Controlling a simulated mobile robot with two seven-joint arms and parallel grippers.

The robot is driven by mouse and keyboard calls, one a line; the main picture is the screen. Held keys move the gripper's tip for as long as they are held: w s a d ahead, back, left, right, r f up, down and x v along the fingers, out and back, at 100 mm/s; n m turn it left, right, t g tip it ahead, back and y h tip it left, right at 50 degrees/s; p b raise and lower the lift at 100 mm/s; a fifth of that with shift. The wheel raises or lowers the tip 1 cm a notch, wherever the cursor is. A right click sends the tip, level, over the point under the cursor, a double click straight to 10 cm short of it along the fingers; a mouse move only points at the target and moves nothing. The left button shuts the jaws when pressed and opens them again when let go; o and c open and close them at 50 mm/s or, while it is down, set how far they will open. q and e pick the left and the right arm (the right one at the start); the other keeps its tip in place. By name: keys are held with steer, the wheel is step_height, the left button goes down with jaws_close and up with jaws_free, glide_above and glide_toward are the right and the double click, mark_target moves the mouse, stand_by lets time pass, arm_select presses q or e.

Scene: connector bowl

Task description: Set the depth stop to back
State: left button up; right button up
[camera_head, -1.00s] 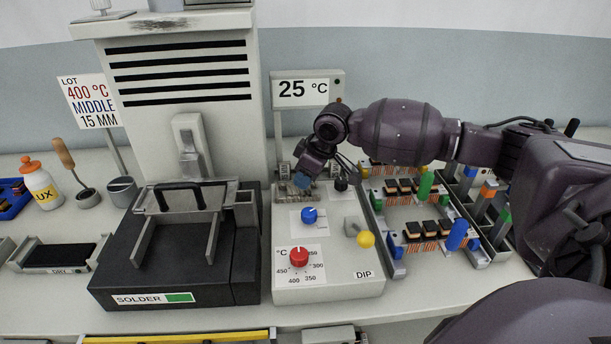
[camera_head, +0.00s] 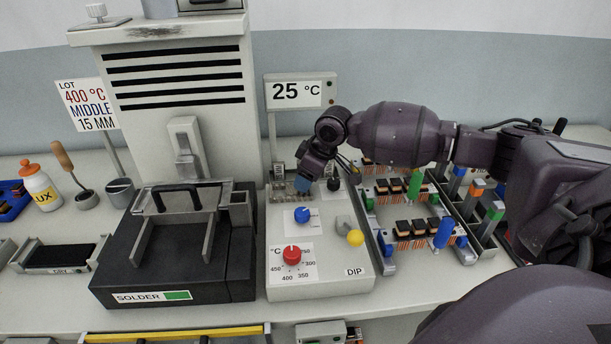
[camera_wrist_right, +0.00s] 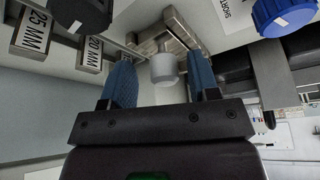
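The depth stop shows in the right wrist view as a grey cylindrical knob (camera_wrist_right: 164,70) on a metal block and rail, with plates marked 25 MM (camera_wrist_right: 32,34) and 20 MM (camera_wrist_right: 92,54) to its left. In the head view the stop's rail (camera_head: 277,190) is at the back left of the control box (camera_head: 318,280), and my right gripper hides the knob. My right gripper (camera_head: 302,185) is open above it. In the right wrist view its blue fingers (camera_wrist_right: 160,70) are on either side of the knob, with visible gaps. My left gripper is not in view.
The box also carries a blue knob (camera_head: 302,215), a red temperature knob (camera_head: 292,254), a black knob (camera_head: 334,184) and a yellow-tipped lever (camera_head: 355,238). The solder pot (camera_head: 180,265) stands left. Racks with components (camera_head: 415,236) stand right. A sign (camera_head: 88,104) reads 400 °C, MIDDLE, 15 MM.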

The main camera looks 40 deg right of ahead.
steer(key=shift+a, duration=0.1)
steer(key=shift+r, duration=0.3)
steer(key=p+v, duration=0.2)
steer(key=v, duration=0.8)
steer(key=shift+s, duration=0.1)
